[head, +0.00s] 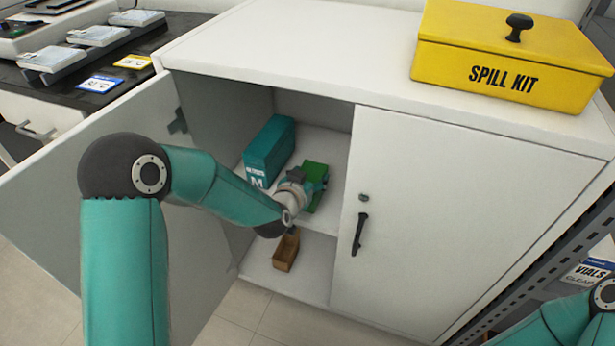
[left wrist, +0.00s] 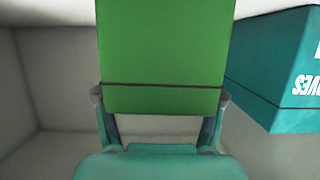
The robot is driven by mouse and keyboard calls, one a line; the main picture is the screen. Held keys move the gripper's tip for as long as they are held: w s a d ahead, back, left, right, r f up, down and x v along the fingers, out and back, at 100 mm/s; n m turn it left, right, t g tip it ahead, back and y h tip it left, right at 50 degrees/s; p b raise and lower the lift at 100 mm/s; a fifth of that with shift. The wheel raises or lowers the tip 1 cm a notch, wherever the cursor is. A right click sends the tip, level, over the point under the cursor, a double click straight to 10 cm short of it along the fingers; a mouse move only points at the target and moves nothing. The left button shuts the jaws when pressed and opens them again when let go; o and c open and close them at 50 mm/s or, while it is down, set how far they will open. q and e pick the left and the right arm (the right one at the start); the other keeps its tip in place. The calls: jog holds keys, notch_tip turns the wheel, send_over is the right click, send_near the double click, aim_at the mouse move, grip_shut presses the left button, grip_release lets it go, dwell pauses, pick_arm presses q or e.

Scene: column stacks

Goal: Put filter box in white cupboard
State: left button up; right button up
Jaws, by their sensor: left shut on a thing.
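The white cupboard (head: 300,50) has its left door (head: 40,200) swung open and its right door (head: 450,220) shut. My left arm reaches in through the open side. My left gripper (head: 306,187) is inside at the upper shelf, shut on a green box (head: 316,172), which I take as the filter box; no label on it can be read. In the left wrist view the green box (left wrist: 165,50) sits between the two fingers, with a dark line across it. I cannot tell whether it touches the shelf. My right gripper is out of view.
A teal glove box (head: 270,150) stands on the same shelf, left of the green box. A small brown open box (head: 286,250) is on the lower level. A yellow spill kit (head: 510,60) sits on top of the cupboard. A dark metal rack (head: 560,225) stands at the right.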

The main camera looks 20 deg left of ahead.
pick_arm(q)
jog(key=o, duration=1.3)
jog(key=shift+s+r, duration=0.1)
jog(key=p+v, duration=0.2)
jog(key=v, duration=0.9)
jog(key=s+d+f+g+h, duration=0.1)
jog(key=s+d+f+g, duration=0.15)
jog(key=f, duration=0.45)
jog(key=s+d+f+g+h, duration=0.1)
jog(key=s+f+g, duration=0.25)
jog(key=f, duration=0.45)
jog(key=s+d+f+g, duration=0.1)
jog(key=s+f+g, duration=0.1)
jog(key=s+f, duration=0.2)
jog(key=s+d+f+n+g+h, duration=0.1)
jog(key=s+f+g, duration=0.1)
jog(key=s+f, duration=0.2)
jog(key=s+d+f+n+g, duration=0.1)
jog(key=s+f+g, duration=0.2)
jog(key=s, duration=0.5)
jog(key=shift+s+d+f+h, duration=0.2)
jog(key=shift+d+f+h, duration=0.1)
jog(key=shift+f, duration=0.35)
